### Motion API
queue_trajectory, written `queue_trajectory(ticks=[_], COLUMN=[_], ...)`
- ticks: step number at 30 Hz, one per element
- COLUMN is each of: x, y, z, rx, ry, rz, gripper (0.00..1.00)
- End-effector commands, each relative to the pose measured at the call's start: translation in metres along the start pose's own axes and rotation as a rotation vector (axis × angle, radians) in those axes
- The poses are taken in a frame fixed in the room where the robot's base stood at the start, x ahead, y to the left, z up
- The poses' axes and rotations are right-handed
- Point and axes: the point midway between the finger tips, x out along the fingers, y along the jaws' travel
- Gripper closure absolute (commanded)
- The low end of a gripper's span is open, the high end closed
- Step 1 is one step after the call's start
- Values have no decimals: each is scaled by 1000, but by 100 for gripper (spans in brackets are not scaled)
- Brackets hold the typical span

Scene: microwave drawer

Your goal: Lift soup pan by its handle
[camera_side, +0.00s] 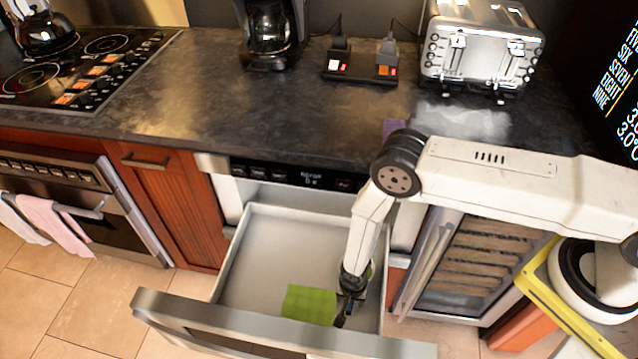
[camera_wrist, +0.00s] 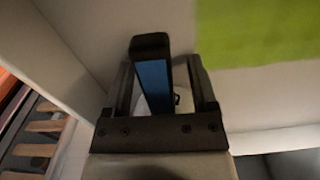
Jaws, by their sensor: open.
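My gripper (camera_side: 346,308) is inside the open drawer (camera_side: 262,240), near its right wall, pointing down and open. In the wrist view, my gripper (camera_wrist: 163,75) has a dark upright piece with a blue face between its side bars. I cannot tell whether that piece is a finger or a held-off object. A pale rounded shape shows partly behind it. I cannot make out a soup pan or its handle for certain in either view. A flat green square (camera_side: 309,304) lies on the drawer floor left of my gripper. It also shows in the wrist view (camera_wrist: 255,32).
The drawer's steel front (camera_side: 240,328) and side walls enclose my gripper. A dark counter (camera_side: 240,110) above holds a toaster (camera_side: 480,50), a coffee maker (camera_side: 270,30) and a small two-switch device (camera_side: 360,65). A kettle-like pot (camera_side: 42,28) stands on the stove at far left.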

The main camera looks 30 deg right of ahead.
Motion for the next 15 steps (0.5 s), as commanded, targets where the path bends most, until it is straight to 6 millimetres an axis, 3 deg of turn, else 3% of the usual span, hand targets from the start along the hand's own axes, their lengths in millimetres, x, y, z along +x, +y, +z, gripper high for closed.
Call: queue_trajectory(ticks=[5,12,15], x=[0,0,0], y=[0,0,0], z=[0,0,0], rx=[0,0,0], ry=[0,0,0], rz=[0,0,0], gripper=[26,100,100])
